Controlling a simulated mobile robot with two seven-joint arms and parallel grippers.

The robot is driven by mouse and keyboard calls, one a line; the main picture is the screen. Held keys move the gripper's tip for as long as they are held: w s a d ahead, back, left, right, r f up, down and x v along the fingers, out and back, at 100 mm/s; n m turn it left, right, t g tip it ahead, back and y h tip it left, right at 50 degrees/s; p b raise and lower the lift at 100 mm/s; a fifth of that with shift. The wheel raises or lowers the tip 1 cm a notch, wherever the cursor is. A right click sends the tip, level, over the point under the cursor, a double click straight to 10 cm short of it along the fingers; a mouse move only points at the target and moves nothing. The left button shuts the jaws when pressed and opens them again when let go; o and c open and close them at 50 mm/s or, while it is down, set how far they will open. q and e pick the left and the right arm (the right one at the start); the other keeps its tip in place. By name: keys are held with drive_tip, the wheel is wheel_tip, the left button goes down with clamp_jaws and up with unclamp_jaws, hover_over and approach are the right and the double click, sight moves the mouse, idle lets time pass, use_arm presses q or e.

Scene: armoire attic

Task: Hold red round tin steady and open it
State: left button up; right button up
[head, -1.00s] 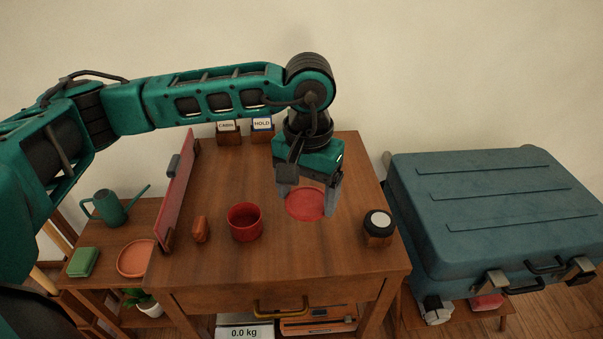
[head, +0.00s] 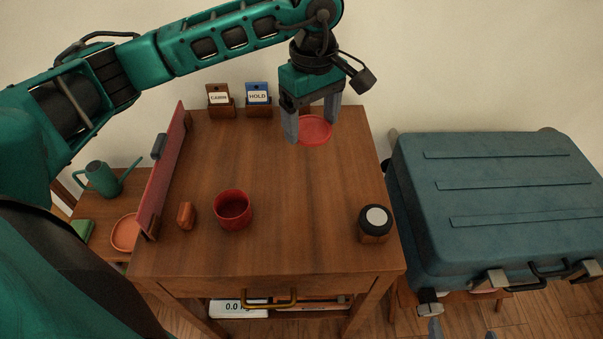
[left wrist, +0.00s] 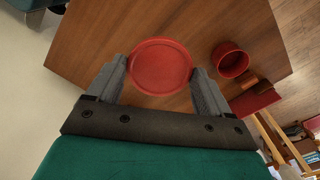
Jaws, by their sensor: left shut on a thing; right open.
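The red round tin (head: 232,210) stands upright on the wooden desk, left of centre. It is open at the top, and its inside looks empty. It also shows in the left wrist view (left wrist: 231,62). My left gripper (head: 310,132) is shut on a flat round red lid (head: 316,128), with one finger on each side of its rim. The lid is apart from the tin, over the back of the desk; its height is hard to tell. The left wrist view shows the lid (left wrist: 160,66) between the fingers. My right gripper (head: 463,332) shows only its spread fingertips at the bottom edge, empty.
A black round knob-like thing with a white top (head: 375,220) stands at the desk's right. A small orange-brown object (head: 186,215) lies left of the tin by a red upright panel (head: 165,175). Two card holders stand at the back. A blue suitcase (head: 490,200) is at right.

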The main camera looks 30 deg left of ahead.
use_arm(q)
hover_over(310, 185)
wheel_tip(310, 185, down, 10)
drive_tip(key=shift+s+f+b, duration=0.15)
drive_tip(key=shift+b, duration=0.15)
drive_tip(key=shift+f, duration=2.55)
use_arm(e)
drive_tip(key=shift+w+a, duration=0.2)
drive_tip(key=shift+w, duration=0.15)
drive_tip(key=shift+f, duration=0.1)
use_arm(q)
drive_tip(key=shift+f+b, duration=0.25)
drive_tip(key=shift+b, duration=0.15)
drive_tip(key=o, duration=1.1)
drive_tip(key=shift+r, duration=0.1)
drive_tip(key=shift+c, duration=0.2)
drive_tip(key=shift+r, duration=0.1)
use_arm(e)
drive_tip(key=shift+a, duration=0.1)
